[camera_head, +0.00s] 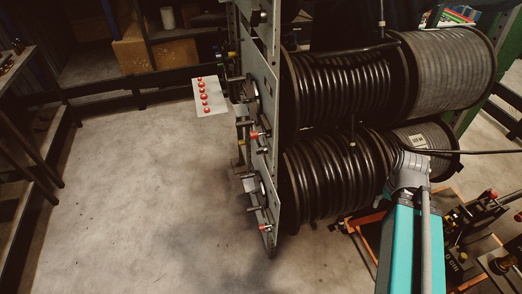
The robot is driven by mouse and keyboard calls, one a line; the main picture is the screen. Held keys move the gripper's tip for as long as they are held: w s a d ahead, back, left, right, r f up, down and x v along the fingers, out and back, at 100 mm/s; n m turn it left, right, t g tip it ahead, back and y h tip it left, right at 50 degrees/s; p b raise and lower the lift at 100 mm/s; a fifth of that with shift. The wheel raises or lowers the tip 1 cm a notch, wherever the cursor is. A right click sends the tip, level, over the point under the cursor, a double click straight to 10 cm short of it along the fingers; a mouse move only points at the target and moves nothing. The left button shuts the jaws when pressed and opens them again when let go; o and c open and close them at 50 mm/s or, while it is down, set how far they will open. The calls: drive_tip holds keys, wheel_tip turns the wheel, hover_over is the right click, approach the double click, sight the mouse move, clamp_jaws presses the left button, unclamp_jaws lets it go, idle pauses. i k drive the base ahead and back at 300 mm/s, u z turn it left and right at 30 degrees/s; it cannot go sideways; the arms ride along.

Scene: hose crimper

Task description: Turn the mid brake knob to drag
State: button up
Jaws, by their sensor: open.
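An upright grey side plate (263,75) carries brake fittings at several heights, left of the hose reels. At middle height, a round dark fitting (252,98) sits above a small red-tipped knob or handle (254,135); this looks like the mid brake. Its setting and any markings are too small to read. A similar lower fitting has a red-tipped part (263,227). My grey and turquoise arm stands at the right, in front of the reels and well away from the plate. My gripper cannot be made out.
Black hose reels (340,90) and (335,180) fill the middle right. A pale panel with red buttons (210,95) juts out left of the plate. The concrete floor (140,190) left of the plate is clear. An orange-framed cart (365,235) stands at lower right.

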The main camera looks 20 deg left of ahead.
sight(263, 149)
drive_tip(key=u, duration=0.05)
drive_tip(key=k, duration=1.25)
drive_tip(key=u, duration=1.15)
drive_tip(key=i, duration=1)
drive_tip(key=u, duration=0.05)
